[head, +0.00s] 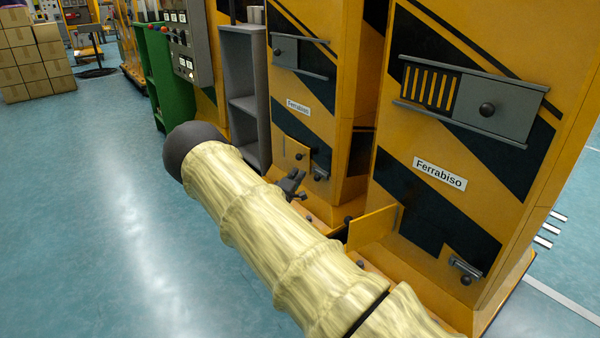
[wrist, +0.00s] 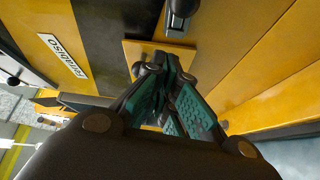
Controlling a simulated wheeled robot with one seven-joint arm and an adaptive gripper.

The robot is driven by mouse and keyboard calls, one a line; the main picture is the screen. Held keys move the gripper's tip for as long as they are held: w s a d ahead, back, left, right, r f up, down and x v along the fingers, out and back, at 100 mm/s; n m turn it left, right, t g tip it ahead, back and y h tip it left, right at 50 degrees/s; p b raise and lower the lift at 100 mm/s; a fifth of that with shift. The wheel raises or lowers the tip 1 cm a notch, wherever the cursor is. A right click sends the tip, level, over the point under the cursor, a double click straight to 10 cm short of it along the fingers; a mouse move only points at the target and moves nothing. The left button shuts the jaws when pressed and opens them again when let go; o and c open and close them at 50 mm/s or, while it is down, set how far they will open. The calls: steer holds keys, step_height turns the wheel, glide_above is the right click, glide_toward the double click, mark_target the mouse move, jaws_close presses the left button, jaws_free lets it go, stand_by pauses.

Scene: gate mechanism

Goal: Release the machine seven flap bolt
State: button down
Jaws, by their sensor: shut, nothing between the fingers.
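My gripper (head: 291,182) is shut and empty, low in front of the farther yellow-and-black machine (head: 343,90). That machine has a small yellow flap (head: 296,153) that looks closed, with a dark bolt (head: 320,174) at its lower right. In the wrist view the shut fingertips (wrist: 164,64) are in front of a yellow flap (wrist: 135,52). A dark bolt or latch (wrist: 181,12) is just beyond it at the top. I cannot tell if the fingertips touch the flap. No machine number is readable.
The nearer machine (head: 520,70) has its flap (head: 373,229) swung outward, close to my arm, and a bolt (head: 465,267) to the right. A grey shelf (head: 243,45) and green cabinet (head: 163,75) stand further back. The blue floor (head: 90,200) at left is clear.

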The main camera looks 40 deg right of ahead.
steer(key=p+v, duration=0.3)
steer(key=v, duration=0.4)
steer(key=shift+a, duration=0.45)
steer(key=c, duration=2.2)
jaws_free()
steer(key=shift+s+r, duration=0.1)
